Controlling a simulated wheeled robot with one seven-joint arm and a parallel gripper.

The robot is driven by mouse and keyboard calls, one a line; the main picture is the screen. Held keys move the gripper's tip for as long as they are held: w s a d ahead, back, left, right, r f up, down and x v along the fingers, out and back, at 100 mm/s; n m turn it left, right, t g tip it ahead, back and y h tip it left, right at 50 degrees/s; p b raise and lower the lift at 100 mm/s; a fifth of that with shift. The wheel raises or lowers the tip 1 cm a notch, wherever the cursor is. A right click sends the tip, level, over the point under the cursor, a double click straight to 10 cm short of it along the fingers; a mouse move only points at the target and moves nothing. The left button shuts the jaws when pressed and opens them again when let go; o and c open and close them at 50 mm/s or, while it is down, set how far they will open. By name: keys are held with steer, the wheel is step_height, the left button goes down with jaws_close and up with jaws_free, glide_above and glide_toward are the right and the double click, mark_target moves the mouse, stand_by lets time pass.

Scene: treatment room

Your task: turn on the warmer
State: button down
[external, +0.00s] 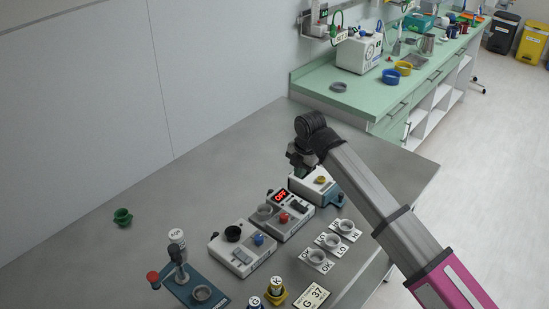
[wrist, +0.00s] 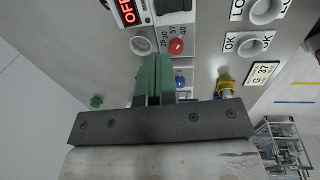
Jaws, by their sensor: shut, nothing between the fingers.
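The warmer (external: 291,222) is a white box on the grey table with a red display (external: 280,196) reading OFF. The display also shows at the top of the wrist view (wrist: 127,12). Contact cannot be told.
A white device with a black knob (external: 234,234) stands left of the warmer. A box with a yellow button (external: 320,180) stands beyond it. Labelled cup holders (external: 331,241) are to the right, a blue stand (external: 192,289) in front. The table's left part is mostly clear.

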mark_target(294, 202)
steer(key=f, duration=0.4)
steer(key=w+a+f, duration=0.1)
steer(key=f, duration=0.7)
steer(key=shift+w+a+f, duration=0.15)
steer(key=shift+f, duration=0.15)
steer(key=shift+f, duration=0.3)
steer(key=shift+r, duration=0.1)
steer(key=shift+s+d+r, duration=0.3)
steer(key=shift+s+d, duration=0.15)
step_height(294, 202, up, 14)
steer(key=w+a, duration=0.1)
steer(key=shift+w+a, duration=0.2)
stand_by(0.3)
